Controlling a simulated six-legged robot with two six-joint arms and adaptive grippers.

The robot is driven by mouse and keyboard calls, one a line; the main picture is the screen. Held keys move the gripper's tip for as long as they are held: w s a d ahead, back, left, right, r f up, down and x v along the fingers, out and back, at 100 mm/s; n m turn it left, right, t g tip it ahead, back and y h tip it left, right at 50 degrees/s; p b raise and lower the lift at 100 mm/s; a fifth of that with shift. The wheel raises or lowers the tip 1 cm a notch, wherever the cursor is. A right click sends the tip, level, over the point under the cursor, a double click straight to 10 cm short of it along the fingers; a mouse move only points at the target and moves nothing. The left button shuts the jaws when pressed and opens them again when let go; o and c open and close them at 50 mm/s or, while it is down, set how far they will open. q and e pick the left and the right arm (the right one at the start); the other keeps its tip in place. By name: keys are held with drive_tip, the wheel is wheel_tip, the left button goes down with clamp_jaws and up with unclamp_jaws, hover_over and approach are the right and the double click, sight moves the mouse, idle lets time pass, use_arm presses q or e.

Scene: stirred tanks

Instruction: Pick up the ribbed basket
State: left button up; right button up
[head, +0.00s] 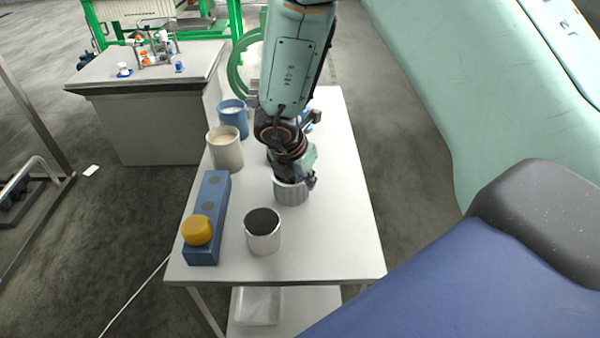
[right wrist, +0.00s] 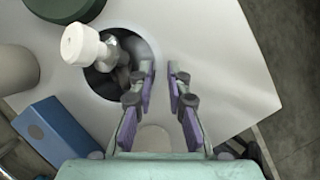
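The ribbed basket (head: 292,193) is a small grey, round container standing upright on the white table, its top partly hidden by my right gripper (head: 300,176). In the right wrist view the basket's dark round opening (right wrist: 103,82) shows, with a white knobbed piece (right wrist: 82,45) in or above it. My right gripper (right wrist: 160,76) is open, its purple-padded fingers pointing down at the basket's right rim. The left finger overlaps the edge of the opening and the right finger is outside. I cannot tell whether either touches. My left gripper is not in view.
On the table (head: 340,225) stand a steel cup with a dark top (head: 263,238), a cream cup (head: 226,155) and a blue cup (head: 233,122). A blue block (head: 203,255) carries a yellow ball (head: 197,231). The table's right side is clear.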

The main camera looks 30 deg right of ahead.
sight(305, 200)
drive_tip(key=x, duration=0.2)
drive_tip(key=shift+w+d+f, duration=0.1)
drive_tip(key=shift+w+f, duration=0.25)
drive_tip(key=shift+f, duration=0.1)
drive_tip(key=shift+s+r, duration=0.1)
drive_tip(key=shift+s, duration=0.1)
drive_tip(key=shift+w, duration=0.15)
clamp_jaws()
